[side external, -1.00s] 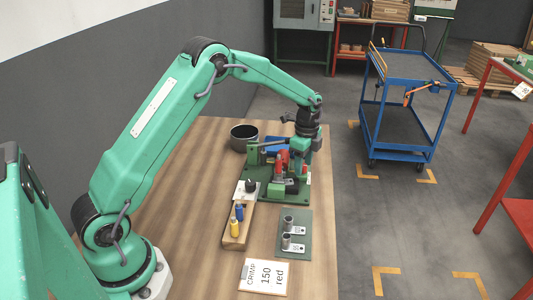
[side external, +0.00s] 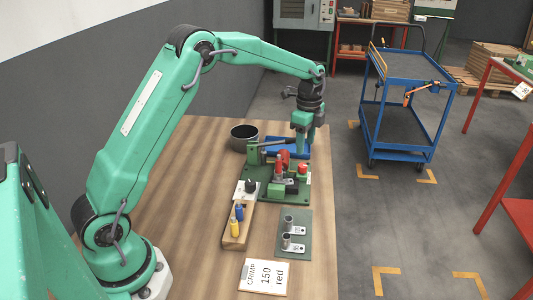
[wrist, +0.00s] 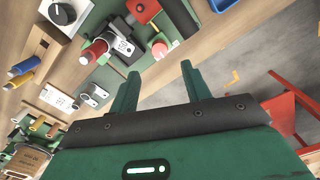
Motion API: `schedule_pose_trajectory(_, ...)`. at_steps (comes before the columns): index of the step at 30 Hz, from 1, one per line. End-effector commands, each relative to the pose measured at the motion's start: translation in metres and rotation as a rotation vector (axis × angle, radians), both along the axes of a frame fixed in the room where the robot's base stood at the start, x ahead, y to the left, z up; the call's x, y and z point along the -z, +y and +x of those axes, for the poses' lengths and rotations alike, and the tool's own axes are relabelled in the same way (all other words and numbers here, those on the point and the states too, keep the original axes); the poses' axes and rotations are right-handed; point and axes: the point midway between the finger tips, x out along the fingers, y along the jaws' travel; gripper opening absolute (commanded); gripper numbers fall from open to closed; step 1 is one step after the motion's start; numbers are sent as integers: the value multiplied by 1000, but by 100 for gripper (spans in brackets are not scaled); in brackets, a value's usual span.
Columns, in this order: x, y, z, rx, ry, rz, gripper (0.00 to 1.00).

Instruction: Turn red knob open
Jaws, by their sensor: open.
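A green fixture (side external: 262,195) stands on the wooden bench. A round red knob (side external: 303,168) sits at its right end; it also shows in the wrist view (wrist: 160,48), just beyond my fingertips. An upright red part (side external: 282,162) stands left of the knob, and a red cylinder (wrist: 95,50) lies on the fixture in the wrist view. My gripper (side external: 300,152) points down behind the fixture, by the blue tray, apart from the knob. In the wrist view its two green fingers (wrist: 159,72) are spread with nothing between them.
A blue tray (side external: 276,146) and a dark pot (side external: 244,138) stand behind the fixture. A black dial (side external: 250,186), a wooden block (side external: 233,243) with blue and yellow pegs, and a green mat (side external: 302,244) with metal terminals are nearer. The bench front left is clear.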

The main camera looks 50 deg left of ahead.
Motion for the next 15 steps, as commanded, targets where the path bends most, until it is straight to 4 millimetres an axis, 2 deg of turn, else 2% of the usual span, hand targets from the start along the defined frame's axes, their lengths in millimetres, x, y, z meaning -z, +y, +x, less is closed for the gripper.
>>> schedule_pose_trajectory(9,0,0,0,9,0,0,48)
schedule_pose_trajectory(15,0,1,0,113,0,0,48)
